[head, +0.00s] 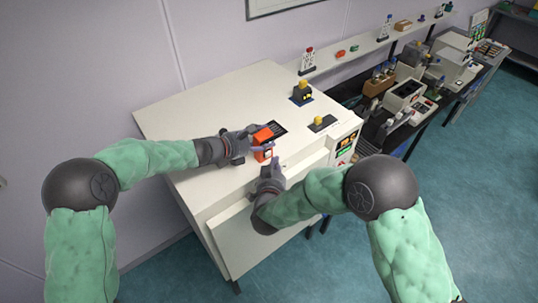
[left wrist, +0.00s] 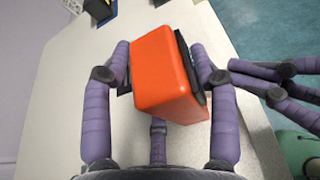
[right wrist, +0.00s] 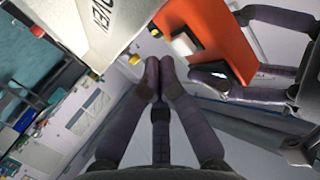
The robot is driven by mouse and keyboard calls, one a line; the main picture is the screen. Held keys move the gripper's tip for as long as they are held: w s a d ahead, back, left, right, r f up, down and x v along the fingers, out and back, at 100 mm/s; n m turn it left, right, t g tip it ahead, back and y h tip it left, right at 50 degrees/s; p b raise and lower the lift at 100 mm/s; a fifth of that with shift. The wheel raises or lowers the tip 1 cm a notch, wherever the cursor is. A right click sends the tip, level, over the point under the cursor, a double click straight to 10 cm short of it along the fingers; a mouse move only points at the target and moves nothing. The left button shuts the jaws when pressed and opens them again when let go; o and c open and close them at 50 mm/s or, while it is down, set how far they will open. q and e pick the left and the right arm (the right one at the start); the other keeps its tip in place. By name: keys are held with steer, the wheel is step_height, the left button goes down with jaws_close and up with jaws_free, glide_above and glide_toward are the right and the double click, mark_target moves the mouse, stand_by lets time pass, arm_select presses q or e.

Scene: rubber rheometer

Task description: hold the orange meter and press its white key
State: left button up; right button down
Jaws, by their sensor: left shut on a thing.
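The orange meter (head: 263,136) is between the fingers of my left gripper (head: 256,143), over the front part of the white cabinet top. In the left wrist view, the meter (left wrist: 160,75) has a finger on each side, and its dark face edge is to the right. In the right wrist view, the orange body (right wrist: 215,35) shows a dark face with a white key (right wrist: 182,45). My right gripper (head: 273,168) is just below and in front of the meter. Its fingertips (right wrist: 160,65) are together and empty, close to the key; I cannot tell whether they touch.
The white cabinet (head: 190,120) carries a dark pad (head: 277,130), a black and yellow device (head: 302,93) and a yellow piece on another pad (head: 318,121). A bench with instruments (head: 405,98) stands to the right. The floor (head: 470,200) is clear at the right.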

steer(key=shift+w, duration=0.1)
stand_by(0.4)
steer(key=shift+w+a, duration=0.25)
steer(key=shift+w+a, duration=0.25)
steer(key=shift+w, duration=0.05)
stand_by(0.9)
steer(key=shift+s+d, duration=0.5)
steer(key=shift+s, duration=0.15)
stand_by(0.3)
steer(key=s+d, duration=0.1)
steer(key=s, duration=0.1)
steer(key=s+d, duration=0.2)
stand_by(0.4)
